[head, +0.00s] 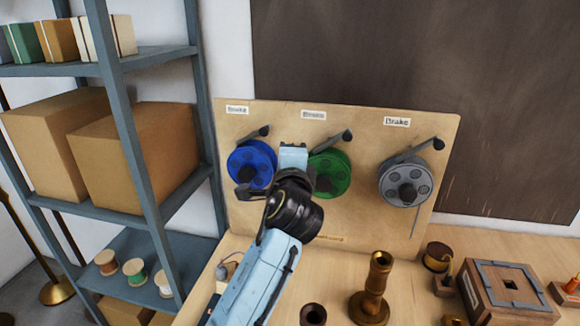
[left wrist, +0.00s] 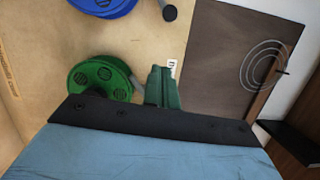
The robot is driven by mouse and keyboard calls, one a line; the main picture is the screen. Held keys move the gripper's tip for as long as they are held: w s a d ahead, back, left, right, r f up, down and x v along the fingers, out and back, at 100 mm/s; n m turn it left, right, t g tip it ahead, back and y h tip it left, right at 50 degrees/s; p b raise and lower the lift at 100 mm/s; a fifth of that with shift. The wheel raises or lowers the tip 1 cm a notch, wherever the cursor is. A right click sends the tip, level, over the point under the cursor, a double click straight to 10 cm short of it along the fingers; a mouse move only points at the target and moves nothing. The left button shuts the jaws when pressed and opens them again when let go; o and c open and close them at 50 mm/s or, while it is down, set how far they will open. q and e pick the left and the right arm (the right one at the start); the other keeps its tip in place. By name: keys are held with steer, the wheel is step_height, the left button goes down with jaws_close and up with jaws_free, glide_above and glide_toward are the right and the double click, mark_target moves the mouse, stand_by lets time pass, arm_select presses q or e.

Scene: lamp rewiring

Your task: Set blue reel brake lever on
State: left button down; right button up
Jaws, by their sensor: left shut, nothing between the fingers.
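The blue reel (head: 250,163) is mounted at the left of an upright wooden board. Its dark brake lever (head: 256,133) slants up to the right above the reel, ending in a round knob. In the left wrist view the blue reel (left wrist: 103,5) is cut off at the top, with a dark knob (left wrist: 168,12) beside it. My left gripper (head: 293,153) is in front of the board, between the blue and green reels. Its fingers (left wrist: 161,86) are closed and empty, apart from the blue lever. The fingertips are hard to make out in the head view. My right gripper is not in view.
The green reel (head: 331,172) is partly hidden behind my left arm. The grey reel (head: 404,181) is at the right, its lever above it. A brass piece (head: 372,290) and a wooden box (head: 505,290) stand on the bench. A metal shelf (head: 125,110) stands left.

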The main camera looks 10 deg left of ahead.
arm_select(q)
steer(key=shift+s+d+f, duration=0.1)
steer(key=shift+s+d, duration=0.1)
steer(key=shift+s, duration=0.7)
steer(key=shift+s+d, duration=0.2)
steer(key=shift+s, duration=0.7)
